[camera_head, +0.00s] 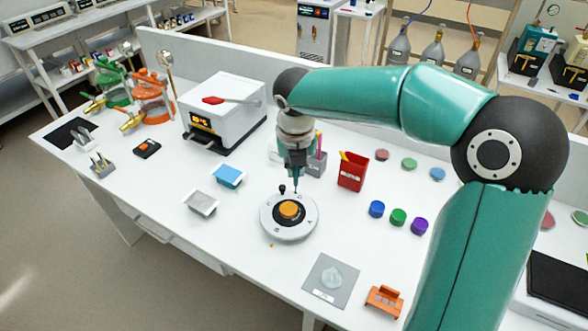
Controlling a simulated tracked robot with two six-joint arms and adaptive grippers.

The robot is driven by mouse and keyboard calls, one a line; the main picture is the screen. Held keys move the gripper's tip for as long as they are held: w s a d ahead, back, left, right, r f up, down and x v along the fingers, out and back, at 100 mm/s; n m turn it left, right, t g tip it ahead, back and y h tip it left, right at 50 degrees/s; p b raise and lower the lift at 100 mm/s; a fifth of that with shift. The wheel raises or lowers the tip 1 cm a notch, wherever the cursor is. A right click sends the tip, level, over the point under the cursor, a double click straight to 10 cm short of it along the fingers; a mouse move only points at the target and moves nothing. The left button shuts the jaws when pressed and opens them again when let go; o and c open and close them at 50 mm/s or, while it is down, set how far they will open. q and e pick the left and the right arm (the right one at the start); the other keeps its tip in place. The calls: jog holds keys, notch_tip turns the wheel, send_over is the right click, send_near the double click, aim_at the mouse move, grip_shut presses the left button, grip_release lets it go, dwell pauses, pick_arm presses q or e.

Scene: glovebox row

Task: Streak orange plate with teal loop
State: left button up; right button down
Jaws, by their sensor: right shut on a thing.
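An orange plate (289,209) sits in the middle of a round white turntable (268,226) near the table's centre. My right gripper (296,172) points down just above and behind the plate. It is shut on a thin tool, apparently the teal loop (296,189), whose slim tip hangs toward the plate's far edge. The gripper hides most of the loop, and I cannot tell whether the tip touches the plate. My left gripper is not in view.
A grey holder (316,164) and red bin (352,173) stand behind. Purple (420,225), green (398,216) and blue (377,208) dishes lie right. A white oven box (222,108) stands back left. A grey mat (320,292) and orange rack (384,301) are in front.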

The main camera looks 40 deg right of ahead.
notch_tip(320, 180, down, 5)
jog(key=w+a+b, duration=0.2)
jog(key=b, duration=0.3)
jog(key=shift+w+a+f+b, duration=0.2)
jog(key=shift+w+a+b, duration=0.05)
jog(key=shift+a+b, duration=0.15)
dwell(0.4)
dwell(1.1)
jog(key=shift+f, duration=0.35)
dwell(1.3)
jog(key=shift+s+d, duration=0.3)
jog(key=shift+s, duration=0.5)
jog(key=shift+s+d, duration=0.25)
jog(key=shift+s, duration=0.55)
dwell(1.8)
jog(key=shift+w+d+r+p, duration=0.1)
jog(key=shift+d+p, duration=0.1)
jog(key=shift+p, duration=0.25)
